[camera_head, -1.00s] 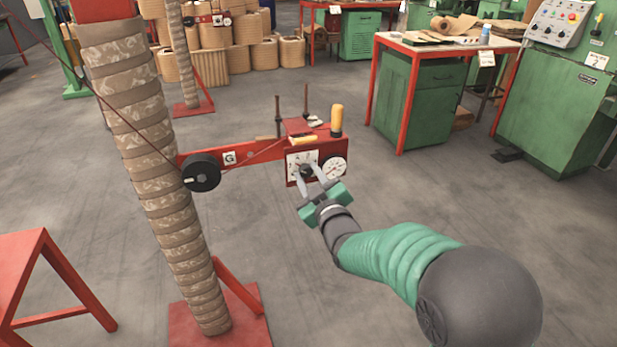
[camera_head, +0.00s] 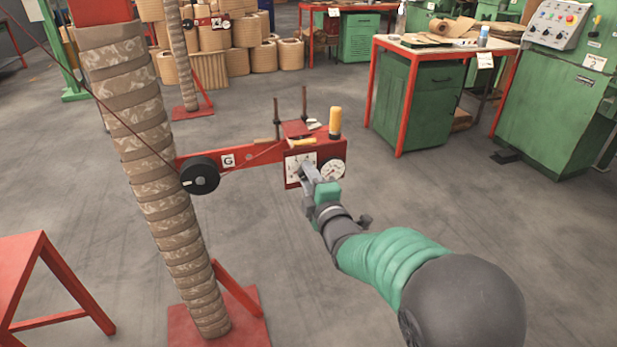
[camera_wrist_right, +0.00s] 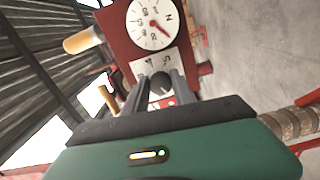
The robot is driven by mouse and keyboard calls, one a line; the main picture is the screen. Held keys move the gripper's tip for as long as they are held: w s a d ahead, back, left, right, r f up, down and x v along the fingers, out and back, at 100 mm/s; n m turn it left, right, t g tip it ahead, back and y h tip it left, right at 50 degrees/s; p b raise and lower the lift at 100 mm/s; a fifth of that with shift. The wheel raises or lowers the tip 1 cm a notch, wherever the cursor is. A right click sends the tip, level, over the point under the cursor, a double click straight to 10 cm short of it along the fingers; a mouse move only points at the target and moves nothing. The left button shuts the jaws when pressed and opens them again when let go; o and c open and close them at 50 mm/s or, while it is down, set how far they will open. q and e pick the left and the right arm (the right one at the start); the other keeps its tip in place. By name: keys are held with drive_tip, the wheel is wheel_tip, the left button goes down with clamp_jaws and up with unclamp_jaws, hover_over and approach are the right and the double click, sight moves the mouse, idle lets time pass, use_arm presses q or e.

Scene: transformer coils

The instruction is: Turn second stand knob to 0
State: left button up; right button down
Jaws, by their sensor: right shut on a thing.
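The stand's red box (camera_head: 318,146) is at the end of a red arm marked G, beside a tall wrapped column (camera_head: 150,150). Its white dial plate (camera_head: 293,165) carries the dark knob, which the fingers mostly hide in the head view. My right gripper (camera_head: 307,172) is shut on the knob. In the right wrist view the dark knob (camera_wrist_right: 160,84) sits between the two grey fingers of the gripper (camera_wrist_right: 160,92). A round gauge (camera_wrist_right: 152,23) with a red needle is above the knob plate there. The knob's exact setting cannot be read. My left gripper is not in view.
A black wheel (camera_head: 200,175) is on the red arm near the column. A yellow cylinder (camera_head: 335,122) stands on top of the box. A red stool (camera_head: 40,285) is at the left.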

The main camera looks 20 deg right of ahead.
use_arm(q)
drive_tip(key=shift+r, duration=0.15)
use_arm(e)
drive_tip(key=shift+a+f+n, duration=0.15)
drive_tip(key=shift+f+n, duration=0.05)
drive_tip(key=shift+n, duration=0.6)
drive_tip(key=shift+a+f+n, duration=0.1)
drive_tip(key=shift+f+n, duration=0.05)
drive_tip(key=shift+n, duration=0.65)
drive_tip(key=shift+f, duration=0.1)
drive_tip(key=c, duration=1.1)
unclamp_jaws()
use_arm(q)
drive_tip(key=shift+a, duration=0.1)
use_arm(e)
drive_tip(key=shift+r, duration=0.25)
